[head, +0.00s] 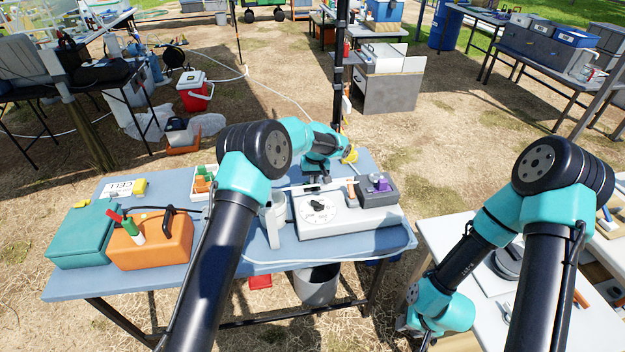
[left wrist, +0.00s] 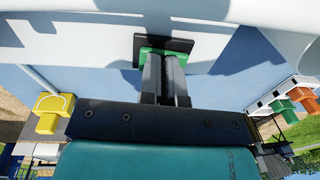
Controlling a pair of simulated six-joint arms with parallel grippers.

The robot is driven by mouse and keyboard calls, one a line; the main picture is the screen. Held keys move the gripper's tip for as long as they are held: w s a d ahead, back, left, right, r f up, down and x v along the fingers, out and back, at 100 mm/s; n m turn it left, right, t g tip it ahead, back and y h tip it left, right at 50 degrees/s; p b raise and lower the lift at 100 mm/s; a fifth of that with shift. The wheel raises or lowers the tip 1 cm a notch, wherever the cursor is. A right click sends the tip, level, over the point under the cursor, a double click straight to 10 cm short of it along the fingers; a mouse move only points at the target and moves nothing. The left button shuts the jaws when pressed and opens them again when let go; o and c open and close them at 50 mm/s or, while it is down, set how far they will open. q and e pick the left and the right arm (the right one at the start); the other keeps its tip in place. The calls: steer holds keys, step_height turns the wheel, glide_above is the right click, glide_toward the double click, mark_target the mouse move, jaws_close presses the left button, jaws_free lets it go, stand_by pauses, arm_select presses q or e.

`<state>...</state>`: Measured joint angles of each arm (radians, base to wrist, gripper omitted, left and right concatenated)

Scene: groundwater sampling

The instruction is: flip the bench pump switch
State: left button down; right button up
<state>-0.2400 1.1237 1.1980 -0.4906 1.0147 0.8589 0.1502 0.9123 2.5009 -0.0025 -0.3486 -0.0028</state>
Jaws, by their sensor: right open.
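The bench pump is a pale grey box (head: 345,217) with a round white dial, on the blue table in the head view. At its back edge, a switch with a dark plate and green part (left wrist: 185,44) shows in the left wrist view. My left gripper (head: 311,183) is over the back of the pump. In the left wrist view its fingers (left wrist: 164,62) lie side by side with hardly any gap, empty, their tips at the green part. Whether they touch it I cannot tell. My right gripper (head: 425,335) is open, low at the right table's left edge.
A purple knob on a grey block (head: 379,185) sits on the pump's right. A white jug (head: 273,222) stands close to its left. An orange case (head: 150,245) and a teal case (head: 82,237) lie further left. A dark pole rises behind the table.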

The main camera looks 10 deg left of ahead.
arm_select(q)
step_height(320, 180, up, 14)
steer(key=d, duration=0.1)
steer(key=shift+w, duration=0.2)
stand_by(0.5)
